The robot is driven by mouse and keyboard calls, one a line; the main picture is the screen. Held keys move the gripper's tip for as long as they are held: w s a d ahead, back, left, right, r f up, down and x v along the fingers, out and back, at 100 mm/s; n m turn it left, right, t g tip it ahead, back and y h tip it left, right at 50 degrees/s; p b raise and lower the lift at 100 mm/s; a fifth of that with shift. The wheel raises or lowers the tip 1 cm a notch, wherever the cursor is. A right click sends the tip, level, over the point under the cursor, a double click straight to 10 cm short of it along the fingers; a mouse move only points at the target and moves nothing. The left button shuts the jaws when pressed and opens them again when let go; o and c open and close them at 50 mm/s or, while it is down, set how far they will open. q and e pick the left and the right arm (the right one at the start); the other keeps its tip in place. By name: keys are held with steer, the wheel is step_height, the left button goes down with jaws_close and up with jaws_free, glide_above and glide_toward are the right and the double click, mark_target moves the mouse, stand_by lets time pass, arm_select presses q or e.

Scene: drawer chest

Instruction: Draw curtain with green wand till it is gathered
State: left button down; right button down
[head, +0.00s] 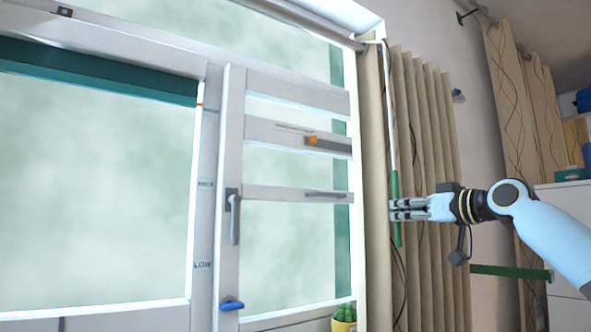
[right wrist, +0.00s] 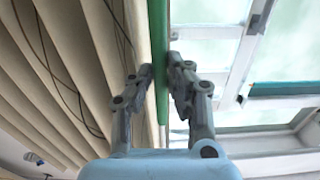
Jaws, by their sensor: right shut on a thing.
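The curtain (head: 430,150) is beige and pleated, and hangs to the right of the window. Its folds are bunched beside the frame. A thin white wand with a green grip (head: 397,240) hangs in front of its left part. My right gripper (head: 398,209) is shut around the green grip, seen from the side. In the right wrist view the green grip (right wrist: 158,50) stands between the two fingers of the right gripper (right wrist: 160,75), with curtain folds (right wrist: 60,60) to the left and the window to the right. My left gripper is not in view.
The window (head: 290,190) has a grey handle (head: 234,215) and a blue latch (head: 232,303). A green bar (head: 505,272) lies behind my right arm.

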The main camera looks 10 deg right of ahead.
steer(key=shift+w+d+f+b, duration=0.15)
steer(key=shift+d+b, duration=0.1)
steer(key=shift+d, duration=0.25)
steer(key=shift+w+d+r+b, duration=0.1)
steer(key=shift+w+d+b, duration=0.15)
steer(key=shift+d, duration=0.25)
steer(key=shift+w+d+f+b, duration=0.1)
steer(key=shift+d+b, duration=0.15)
steer(key=shift+d, duration=0.35)
steer(key=shift+w+d+b, duration=0.35)
steer(key=shift+d+b, duration=0.15)
steer(key=shift+d, duration=0.4)
steer(key=shift+w+d+b, duration=0.35)
steer(key=shift+d+b, duration=0.15)
steer(key=shift+d, duration=0.35)
steer(key=c, duration=1.1)
jaws_free()
steer(key=shift+s+d, duration=0.1)
